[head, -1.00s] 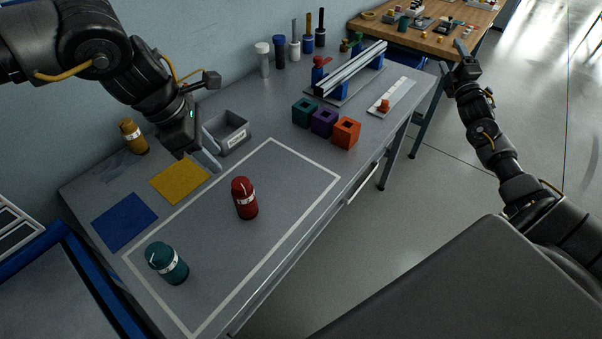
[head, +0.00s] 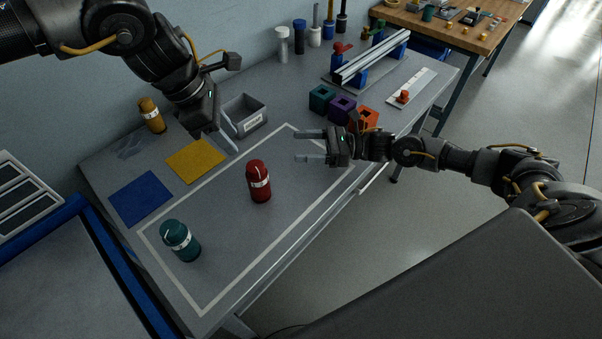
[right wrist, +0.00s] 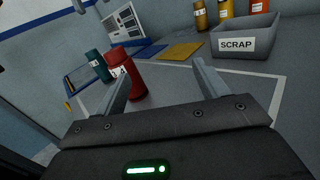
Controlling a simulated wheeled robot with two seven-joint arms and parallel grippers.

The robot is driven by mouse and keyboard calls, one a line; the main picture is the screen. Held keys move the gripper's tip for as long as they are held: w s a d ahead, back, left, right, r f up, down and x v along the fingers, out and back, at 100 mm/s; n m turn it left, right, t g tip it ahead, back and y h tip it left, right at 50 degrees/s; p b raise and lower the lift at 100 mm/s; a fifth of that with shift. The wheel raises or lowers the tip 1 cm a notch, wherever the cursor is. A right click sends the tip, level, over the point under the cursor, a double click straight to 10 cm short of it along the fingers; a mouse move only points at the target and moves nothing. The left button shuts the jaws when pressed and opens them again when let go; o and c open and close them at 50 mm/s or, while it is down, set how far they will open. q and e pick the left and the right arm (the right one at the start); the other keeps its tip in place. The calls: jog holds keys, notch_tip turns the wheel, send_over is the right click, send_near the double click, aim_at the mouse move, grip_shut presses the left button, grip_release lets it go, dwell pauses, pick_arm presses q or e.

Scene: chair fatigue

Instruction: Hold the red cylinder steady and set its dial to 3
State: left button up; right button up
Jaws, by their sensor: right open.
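The red cylinder (head: 259,184) stands upright inside the white outline on the grey bench, with a white band around it and a dial top. It also shows in the right wrist view (right wrist: 134,79), partly behind a finger. My right gripper (head: 299,146) is open and empty, to the right of the red cylinder and apart from it, its fingers pointing left. In the right wrist view its two fingers (right wrist: 163,82) are spread wide. My left gripper (head: 226,140) hangs above the back of the bench near the grey bin; its finger opening is not clear. The dial reading is too small to tell.
A teal cylinder (head: 180,241) stands inside the outline, front left. A yellow cylinder (head: 152,116), blue mat (head: 141,199), yellow mat (head: 195,161) and grey SCRAP bin (head: 260,124) lie behind. Colored blocks (head: 341,108) stand behind my right gripper.

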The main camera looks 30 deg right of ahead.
aim_at(257, 182)
jog(key=s+a+f+n+g, duration=0.1)
jog(key=s, duration=0.1)
jog(key=s+a+f+n+g, duration=0.2)
jog(key=s+a, duration=0.1)
jog(key=shift+s+y, duration=0.35)
jog(key=shift+y, duration=0.05)
jog(key=x, duration=1)
jog(key=shift+a, duration=0.4)
